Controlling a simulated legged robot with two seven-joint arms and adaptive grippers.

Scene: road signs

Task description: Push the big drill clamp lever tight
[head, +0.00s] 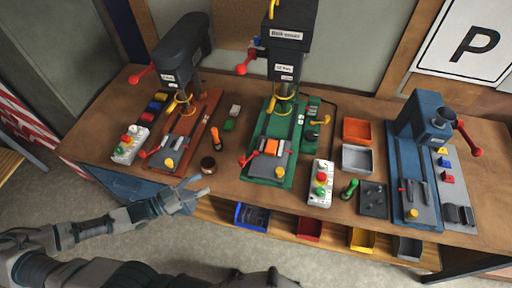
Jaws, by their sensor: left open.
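The big drill (287,50) stands at the centre of the workbench, a tall dark machine on a green base (270,180). A clamp lever with a red knob (243,161) sticks out to the left from its vise, which holds an orange block (271,147). Another red-knobbed lever (241,69) is higher, on the drill head. My left gripper (205,186) is open and empty near the bench's front edge, left of and nearer than the clamp lever, not touching it. My right gripper is not in view.
A smaller drill (181,52) on a red base stands left, a blue machine (425,120) right. A brown jar (207,164) and orange-handled tool (216,136) lie between the drills. A button box (321,183) stands right of the green base. Coloured bins (309,229) sit below the bench top.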

